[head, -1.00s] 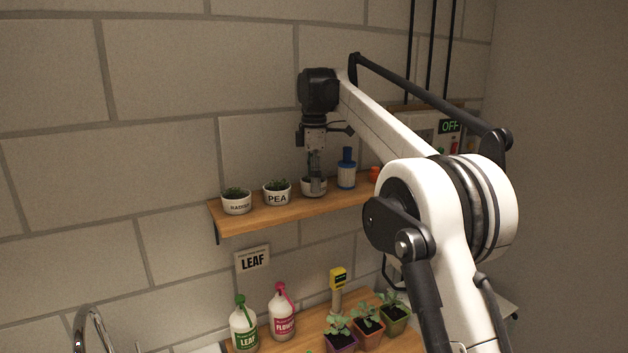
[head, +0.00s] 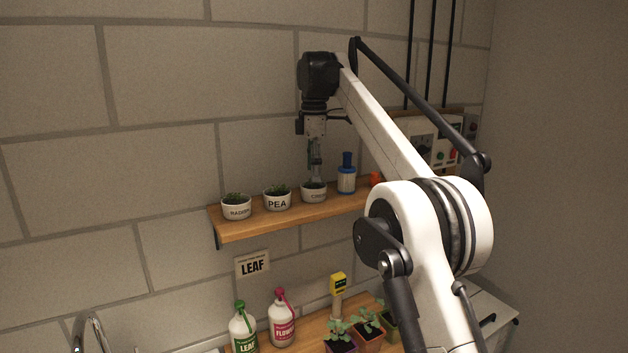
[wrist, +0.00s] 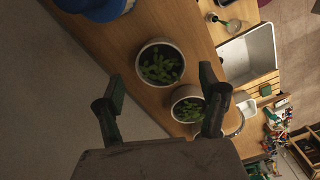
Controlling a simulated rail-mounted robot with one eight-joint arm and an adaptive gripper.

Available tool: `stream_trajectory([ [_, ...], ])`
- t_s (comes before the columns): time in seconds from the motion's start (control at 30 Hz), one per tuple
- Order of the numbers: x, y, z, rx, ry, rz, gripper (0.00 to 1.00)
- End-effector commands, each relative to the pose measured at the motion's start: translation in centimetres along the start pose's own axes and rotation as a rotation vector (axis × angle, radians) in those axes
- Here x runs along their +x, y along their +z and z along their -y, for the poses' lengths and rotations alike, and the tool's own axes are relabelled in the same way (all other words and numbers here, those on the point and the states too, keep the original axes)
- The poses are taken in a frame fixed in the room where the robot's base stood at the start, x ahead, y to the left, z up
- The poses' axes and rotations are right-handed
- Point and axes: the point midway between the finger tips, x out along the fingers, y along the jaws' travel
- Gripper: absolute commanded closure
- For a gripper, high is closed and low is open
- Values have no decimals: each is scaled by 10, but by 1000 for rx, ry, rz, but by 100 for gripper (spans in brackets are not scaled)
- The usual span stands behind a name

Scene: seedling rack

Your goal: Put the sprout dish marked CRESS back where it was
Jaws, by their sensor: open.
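The CRESS sprout dish (head: 313,196), a white pot with green sprouts, stands upright on the wooden shelf (head: 262,226) at the right end of the row of dishes; its label is small and faint. My gripper (head: 316,172) is directly above this dish, pointing down, open and holding nothing. In the wrist view the dish nearest the blue object appears to be the CRESS dish (wrist: 160,45). It shows beyond the two spread fingers of my gripper (wrist: 162,88), clear of both.
The PEA dish (head: 277,203) and the RADISH dish (head: 236,210) stand to the left on the shelf. A blue-and-white bottle (head: 346,178) stands close on the right, with an orange item (head: 375,179) beyond. Bottles and potted seedlings (head: 367,334) are below.

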Motion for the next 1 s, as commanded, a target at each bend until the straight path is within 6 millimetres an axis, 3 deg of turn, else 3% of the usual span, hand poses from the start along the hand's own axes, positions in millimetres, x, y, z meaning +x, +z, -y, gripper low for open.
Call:
stream_trajectory([
  [0.3, -29, 0, 0, 0, 0, 0, 27],
  [0.67, -33, 1, 1, 5, 2, 0, 27],
  [1.0, -68, 33, 22, 210, 75, -16, 27],
])
